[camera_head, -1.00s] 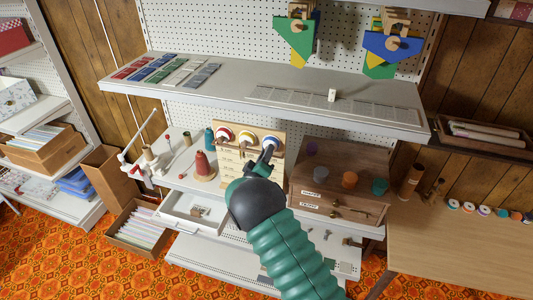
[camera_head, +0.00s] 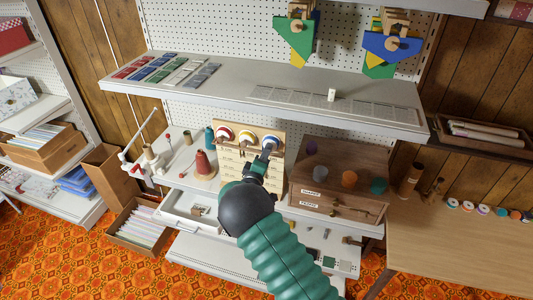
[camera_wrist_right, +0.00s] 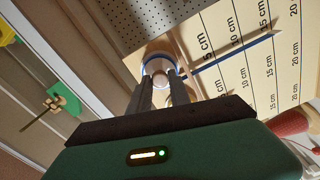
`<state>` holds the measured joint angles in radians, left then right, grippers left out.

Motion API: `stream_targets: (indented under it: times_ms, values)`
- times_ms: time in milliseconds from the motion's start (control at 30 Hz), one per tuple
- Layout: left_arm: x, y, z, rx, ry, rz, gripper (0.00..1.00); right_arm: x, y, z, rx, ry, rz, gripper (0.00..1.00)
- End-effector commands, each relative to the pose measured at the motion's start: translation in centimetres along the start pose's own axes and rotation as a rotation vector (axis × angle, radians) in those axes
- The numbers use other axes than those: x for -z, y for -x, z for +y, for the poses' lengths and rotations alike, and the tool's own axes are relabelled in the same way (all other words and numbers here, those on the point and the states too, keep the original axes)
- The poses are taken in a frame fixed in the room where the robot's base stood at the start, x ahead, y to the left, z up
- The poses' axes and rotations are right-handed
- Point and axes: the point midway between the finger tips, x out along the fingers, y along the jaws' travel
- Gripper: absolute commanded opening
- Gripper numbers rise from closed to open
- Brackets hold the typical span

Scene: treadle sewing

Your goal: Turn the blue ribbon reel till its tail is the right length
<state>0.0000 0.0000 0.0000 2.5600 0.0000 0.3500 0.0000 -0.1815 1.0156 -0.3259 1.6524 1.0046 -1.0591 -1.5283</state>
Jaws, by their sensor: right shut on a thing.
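The blue ribbon reel (camera_head: 271,141) is the rightmost of three reels on the upright wooden measuring board (camera_head: 230,171). My right gripper (camera_head: 267,150) is at its front and mostly hides its lower part in the head view. In the right wrist view the fingers (camera_wrist_right: 163,84) are shut on the pale middle of the reel, with its blue rim (camera_wrist_right: 157,57) behind them. A blue tail (camera_wrist_right: 232,53) runs from the reel across the printed centimetre scale and ends around the 15 cm mark, beside a tan pointed marker (camera_wrist_right: 275,27). My left gripper is out of view.
The red reel (camera_head: 224,134) and the yellow reel (camera_head: 246,137) are to the left on the same board. A wooden drawer box (camera_head: 335,203) stands close on the right. A red thread cone (camera_head: 204,166) stands on the left. The shelf (camera_head: 260,98) overhangs behind.

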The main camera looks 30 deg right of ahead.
Motion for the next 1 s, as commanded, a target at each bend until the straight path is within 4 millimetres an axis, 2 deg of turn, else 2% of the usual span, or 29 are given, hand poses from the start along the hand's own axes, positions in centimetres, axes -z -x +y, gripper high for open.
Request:
stream_targets:
  times_ms: [133,167,300,667,767,1000]
  values:
    - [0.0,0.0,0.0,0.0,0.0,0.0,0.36,0.2,0.1,-0.3,0.006,0.0,0.004,0.0]
    - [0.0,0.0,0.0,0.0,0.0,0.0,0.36,0.2,0.1,-0.3,0.006,0.0,0.004,0.26]
    - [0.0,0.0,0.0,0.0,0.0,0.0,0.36,0.1,0.1,-0.2,0.005,0.0,0.003,0.44]
    - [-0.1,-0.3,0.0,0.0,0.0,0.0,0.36,0.0,0.6,-0.1,0.002,-0.002,0.002,0.44]
    - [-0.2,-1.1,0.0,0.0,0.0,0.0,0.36,0.0,2.2,-0.4,0.003,-0.002,0.003,0.44]
    - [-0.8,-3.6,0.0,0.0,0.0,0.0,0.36,0.1,9.0,-0.7,0.004,-0.001,0.005,0.44]
